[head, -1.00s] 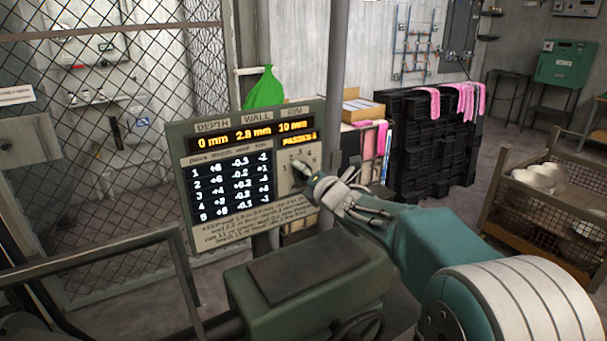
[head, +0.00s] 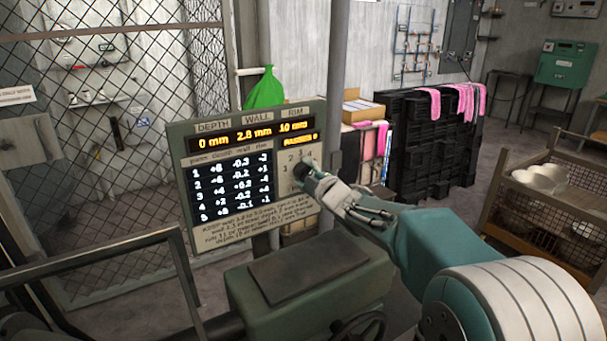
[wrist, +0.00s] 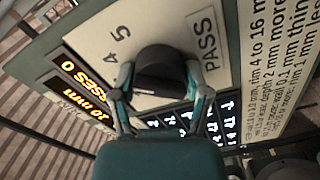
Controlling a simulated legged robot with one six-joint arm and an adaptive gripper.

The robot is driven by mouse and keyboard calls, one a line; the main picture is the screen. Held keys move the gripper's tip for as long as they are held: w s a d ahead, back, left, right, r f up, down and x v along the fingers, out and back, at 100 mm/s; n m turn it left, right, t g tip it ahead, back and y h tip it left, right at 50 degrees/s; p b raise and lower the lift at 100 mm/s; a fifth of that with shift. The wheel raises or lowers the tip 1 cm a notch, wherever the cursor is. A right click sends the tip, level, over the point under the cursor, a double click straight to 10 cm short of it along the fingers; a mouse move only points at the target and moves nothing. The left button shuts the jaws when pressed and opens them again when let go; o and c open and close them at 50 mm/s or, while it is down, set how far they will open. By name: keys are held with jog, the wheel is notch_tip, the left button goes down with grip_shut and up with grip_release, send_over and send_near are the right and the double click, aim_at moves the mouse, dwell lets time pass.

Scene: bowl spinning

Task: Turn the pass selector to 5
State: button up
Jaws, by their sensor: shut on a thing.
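The pass selector is a dark round knob (head: 299,172) on the right part of a grey-green panel (head: 255,217). It also shows in the wrist view (wrist: 160,70), with the numerals 4 and 5 and a PASS label around it. My gripper (wrist: 160,80) is shut on the knob, with one finger on each side. In the head view my gripper (head: 305,174) reaches the panel from the right and hides part of the dial. The knob's pointer direction cannot be told. The PASSES display (wrist: 84,78) reads 0.
The panel has orange readouts above a lit table of numbers (head: 231,188). A green machine body (head: 305,275) stands below it. Black stacked crates (head: 425,140) and a wire-sided bin with bowls (head: 545,205) are at the right. A mesh fence (head: 100,120) is at the left.

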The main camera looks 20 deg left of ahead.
jog(key=m, duration=0.4)
jog(key=shift+w+d+f, duration=0.1)
jog(key=shift+d+f, duration=0.05)
jog(key=shift+f, duration=0.2)
jog(key=shift+f+m, duration=0.1)
jog(key=shift+m, duration=1.1)
jog(key=o, duration=1.1)
jog(key=shift+o, duration=0.2)
jog(key=shift+r, duration=0.2)
